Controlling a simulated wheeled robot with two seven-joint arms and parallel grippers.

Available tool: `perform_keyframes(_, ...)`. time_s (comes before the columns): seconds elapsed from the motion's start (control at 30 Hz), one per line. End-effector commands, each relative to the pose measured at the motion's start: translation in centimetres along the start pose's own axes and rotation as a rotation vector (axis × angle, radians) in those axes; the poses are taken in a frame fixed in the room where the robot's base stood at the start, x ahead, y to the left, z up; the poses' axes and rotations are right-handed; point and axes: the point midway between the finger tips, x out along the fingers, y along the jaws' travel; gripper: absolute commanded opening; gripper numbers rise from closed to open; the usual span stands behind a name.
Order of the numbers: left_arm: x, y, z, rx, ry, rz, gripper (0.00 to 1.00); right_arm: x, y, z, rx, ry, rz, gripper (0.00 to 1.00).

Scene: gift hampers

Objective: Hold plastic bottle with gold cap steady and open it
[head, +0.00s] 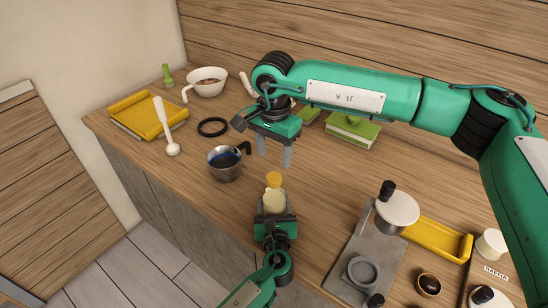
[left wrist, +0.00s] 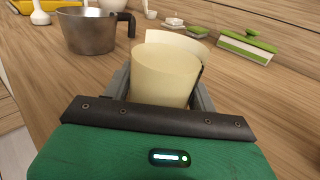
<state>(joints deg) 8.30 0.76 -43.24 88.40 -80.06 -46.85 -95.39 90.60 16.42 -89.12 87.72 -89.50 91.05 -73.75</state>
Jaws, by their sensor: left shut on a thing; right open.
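The plastic bottle (head: 274,201) is pale cream with a gold cap (head: 273,180) on its top. It looks upright near the counter's front edge. My left gripper (head: 273,212) is shut around its body from the front. The left wrist view shows the bottle (left wrist: 165,78) between the fingers, with no cap in sight. I cannot tell if its base touches the counter. My right gripper (head: 274,157) is open and empty. Its fingers point down above and behind the cap, apart from it.
A metal pot with a dark handle (head: 225,168) stands close left of the bottle. A green box (head: 352,133) is behind right. A grey metal machine (head: 342,258) stands at right.

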Motion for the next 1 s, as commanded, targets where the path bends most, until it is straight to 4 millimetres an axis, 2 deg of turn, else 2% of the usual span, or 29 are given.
perform_keyframes(1.0,-0.03,0.02,-0.10,0.001,0.001,0.000,0.00,0.02,-0.04,0.05,1.647,0.000,0.000,0.54)
